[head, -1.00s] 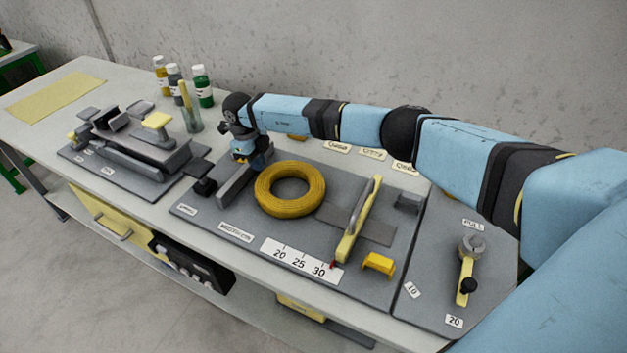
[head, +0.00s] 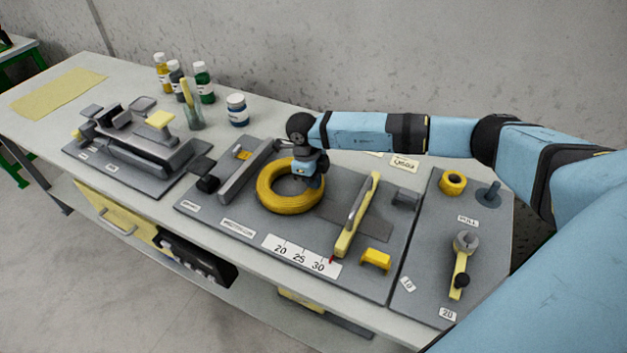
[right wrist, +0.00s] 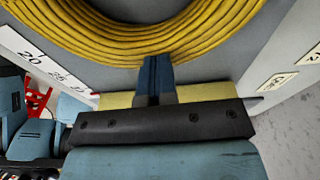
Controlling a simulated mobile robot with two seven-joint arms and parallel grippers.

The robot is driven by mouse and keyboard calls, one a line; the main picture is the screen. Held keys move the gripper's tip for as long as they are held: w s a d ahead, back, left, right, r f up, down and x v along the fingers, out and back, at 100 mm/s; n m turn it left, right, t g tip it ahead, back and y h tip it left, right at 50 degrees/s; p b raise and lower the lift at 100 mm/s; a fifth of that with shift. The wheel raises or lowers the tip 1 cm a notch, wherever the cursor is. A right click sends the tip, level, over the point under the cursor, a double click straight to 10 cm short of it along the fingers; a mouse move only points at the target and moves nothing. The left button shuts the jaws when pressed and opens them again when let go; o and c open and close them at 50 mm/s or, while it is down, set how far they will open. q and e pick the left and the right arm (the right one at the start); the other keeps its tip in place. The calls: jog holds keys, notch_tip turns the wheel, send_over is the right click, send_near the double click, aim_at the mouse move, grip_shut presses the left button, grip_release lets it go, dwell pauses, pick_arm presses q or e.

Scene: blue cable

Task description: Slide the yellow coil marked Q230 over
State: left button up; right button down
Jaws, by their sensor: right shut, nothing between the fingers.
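The large yellow coil (head: 266,203) lies flat on the grey board (head: 228,215), between a grey raised bar (head: 246,172) on its left and a yellow bar with a metal handle (head: 346,235) on its right. I cannot read a Q230 mark on it. My right gripper (head: 312,178) is at the coil's back right rim and hides part of it. In the right wrist view its blue fingers (right wrist: 158,70) are shut and empty, with tips at the coil's outer edge (right wrist: 110,38). I cannot tell whether they touch. My left gripper is not in view.
A white scale (head: 300,256) marked 20, 25, 30 and a yellow block (head: 376,260) are at the board's front. A small yellow ring (head: 453,182) and a lever (head: 461,265) are on the right board. Several bottles, including a blue one (head: 237,110), stand behind.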

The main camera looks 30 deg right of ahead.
jog(key=shift+s+f, duration=0.1)
jog(key=shift+f, duration=0.2)
jog(key=shift+f, duration=0.1)
jog(key=shift+a, duration=0.15)
jog(key=shift+w+a+b, duration=0.45)
jog(key=shift+w, duration=0.2)
jog(key=shift+w+a+b, duration=0.4)
jog(key=shift+w, duration=0.2)
jog(key=shift+w+a, duration=0.1)
jog(key=shift+w, duration=0.05)
jog(key=shift+f, duration=0.1)
jog(key=shift+r+p, duration=0.4)
jog(key=shift+w+r, duration=0.2)
jog(key=shift+r, duration=0.05)
